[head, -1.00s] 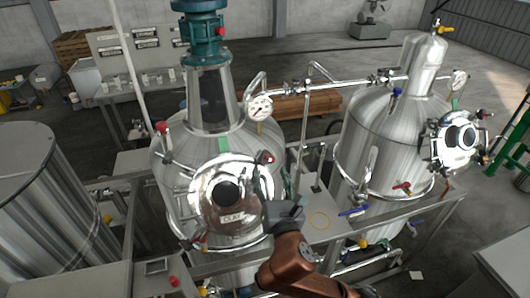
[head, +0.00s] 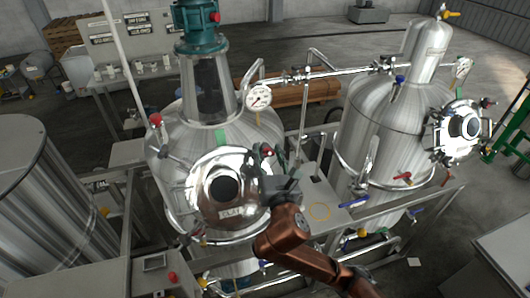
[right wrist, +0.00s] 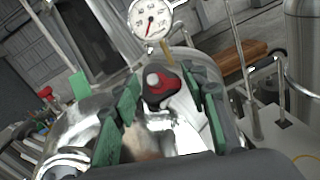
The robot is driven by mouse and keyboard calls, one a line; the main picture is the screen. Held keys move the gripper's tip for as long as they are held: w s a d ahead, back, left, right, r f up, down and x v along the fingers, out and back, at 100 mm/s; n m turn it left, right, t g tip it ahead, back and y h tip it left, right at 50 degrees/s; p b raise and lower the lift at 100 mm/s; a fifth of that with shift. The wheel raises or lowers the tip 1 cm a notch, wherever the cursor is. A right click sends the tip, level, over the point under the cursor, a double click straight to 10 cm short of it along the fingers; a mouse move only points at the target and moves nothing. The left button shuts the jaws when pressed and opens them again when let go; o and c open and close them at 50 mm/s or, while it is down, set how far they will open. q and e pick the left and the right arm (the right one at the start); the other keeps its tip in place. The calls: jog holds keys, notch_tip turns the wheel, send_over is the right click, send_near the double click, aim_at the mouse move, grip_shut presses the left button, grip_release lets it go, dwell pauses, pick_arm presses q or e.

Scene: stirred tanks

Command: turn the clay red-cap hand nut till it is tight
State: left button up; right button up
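The clay tank (head: 230,135) is the steel vessel left of centre, with a round polished cover (head: 215,205) labelled CLAY. The red-cap hand nut (head: 267,151) sits at the cover's upper right rim. In the right wrist view the nut (right wrist: 162,90) shows a red winged cap with a grey centre. My right gripper (head: 275,164) reaches it from the lower right. Its green-padded fingers (right wrist: 163,92) are open, one on each side of the nut, with gaps visible. The nut's lower part is partly hidden. My left gripper is not in view.
A pressure gauge (head: 258,97) stands on the tank above the nut and shows close in the right wrist view (right wrist: 151,19). A second steel tank (head: 385,130) with its own cover (head: 462,128) stands right. Pipes and a frame rail (head: 375,228) run between and below.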

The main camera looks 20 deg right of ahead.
jog(key=shift+c, duration=0.8)
jog(key=shift+a, duration=0.1)
jog(key=c, duration=0.6)
jog(key=shift+m+h, duration=0.4)
jog(key=shift+m, duration=0.3)
jog(key=shift+c, duration=0.2)
jog(key=shift+a+m+g+h, duration=0.1)
jog(key=shift+m+g+h, duration=0.35)
jog(key=shift+m, duration=0.45)
jog(key=m+g+h, duration=0.1)
jog(key=m, duration=0.2)
jog(key=shift+r+h, duration=0.1)
jog(key=shift+h, duration=0.25)
jog(key=m+g, duration=0.1)
jog(key=m, duration=0.1)
jog(key=m+h, duration=0.1)
jog(key=m, duration=0.1)
jog(key=shift+a+m+g+h, duration=0.1)
jog(key=shift+m+g+h, duration=0.2)
jog(key=shift+m+g, duration=0.1)
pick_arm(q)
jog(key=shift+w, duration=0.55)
pick_arm(e)
jog(key=m+g, duration=0.1)
jog(key=m, duration=0.1)
jog(key=m+g, duration=0.2)
jog(key=m, duration=0.1)
jog(key=shift+h, duration=0.4)
jog(key=shift+m, duration=0.4)
